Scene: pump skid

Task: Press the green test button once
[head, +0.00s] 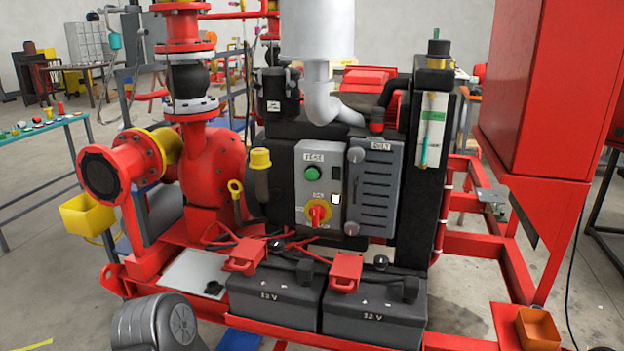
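The green test button (312,172) is a round green cap on the upper part of a light grey control panel (300,215), under a label reading TEST. The panel faces me on the front of the dark engine block of the red pump skid. Below the button, on the same panel, is a red rotary switch (318,212) on a yellow plate. A small dark window and a small white square sit to the right of these. Nothing covers the button. Neither of my grippers shows in the head view.
Two black batteries (373,309) with red terminal covers stand on the skid below the panel. A ribbed grey cover (372,190) adjoins the panel on the right. The red pump (212,160) is at left, a tall red cabinet (555,90) at right. The space before the panel looks clear.

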